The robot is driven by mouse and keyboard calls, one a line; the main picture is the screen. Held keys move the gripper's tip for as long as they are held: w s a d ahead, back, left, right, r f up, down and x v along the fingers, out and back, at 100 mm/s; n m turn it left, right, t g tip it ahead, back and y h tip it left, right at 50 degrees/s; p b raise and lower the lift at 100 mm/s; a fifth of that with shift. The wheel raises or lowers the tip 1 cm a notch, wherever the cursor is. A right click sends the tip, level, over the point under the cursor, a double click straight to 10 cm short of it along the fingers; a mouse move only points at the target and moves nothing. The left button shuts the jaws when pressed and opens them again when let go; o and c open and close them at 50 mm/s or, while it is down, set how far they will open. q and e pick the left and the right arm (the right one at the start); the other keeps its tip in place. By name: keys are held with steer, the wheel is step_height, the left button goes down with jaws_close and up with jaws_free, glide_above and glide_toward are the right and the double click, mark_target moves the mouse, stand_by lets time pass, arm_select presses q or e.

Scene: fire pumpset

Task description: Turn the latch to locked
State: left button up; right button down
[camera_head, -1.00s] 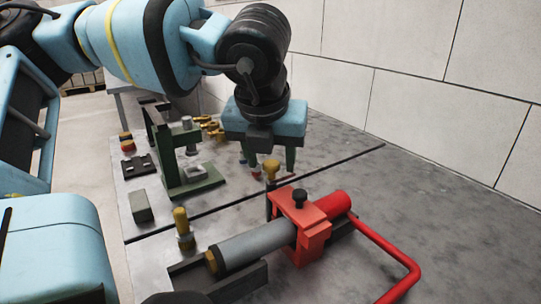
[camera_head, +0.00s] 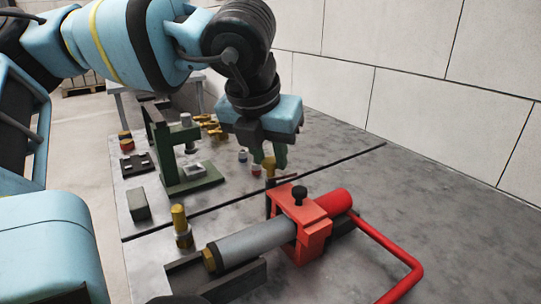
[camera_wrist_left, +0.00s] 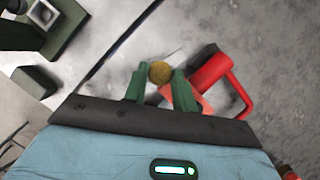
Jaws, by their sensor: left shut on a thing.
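A brass knob (camera_head: 269,166) stands on a dark post just behind the red clamp block, and it also shows in the left wrist view (camera_wrist_left: 160,72). It appears to be the latch's handle; no lock marking is readable. My left gripper (camera_head: 270,159) comes down from above with its green fingers shut on the knob. In the left wrist view, the fingers (camera_wrist_left: 158,80) sit on either side of its round top. The red clamp block (camera_head: 313,238) with a black screw holds a grey cylinder (camera_head: 250,243). My right gripper is not in view.
A red bent handle (camera_head: 400,259) extends to the front right. A green press frame (camera_head: 190,179), small blocks and brass fittings (camera_head: 213,127) stand at the left and back. A brass-topped fitting (camera_head: 181,224) stands near the cylinder.

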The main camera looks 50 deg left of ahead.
arm_select(q)
steer(key=m+h, duration=0.1)
steer(key=m, duration=0.1)
steer(key=shift+a+m+t+b, duration=0.15)
steer(key=shift+m+t+b, duration=0.15)
steer(key=shift+m+b, duration=0.1)
steer(key=m+h, duration=0.1)
steer(key=m, duration=0.2)
steer(key=shift+a+r+m+h, duration=0.1)
steer(key=shift+m+h, duration=0.2)
steer(key=m+h+p, duration=0.1)
steer(key=m, duration=0.2)
steer(key=shift+a+m, duration=0.15)
steer(key=shift+m, duration=0.15)
steer(key=m+h+p, duration=0.1)
steer(key=m, duration=0.1)
steer(key=m+g+p, duration=0.1)
steer(key=m, duration=0.1)
steer(key=shift+a+h, duration=0.1)
steer(key=shift+h, duration=0.3)
steer(key=shift+w+m+p, duration=0.1)
steer(key=shift+m+p, duration=0.25)
steer(key=shift+m, duration=0.45)
steer(key=shift+g, duration=0.3)
steer(key=o, duration=1)
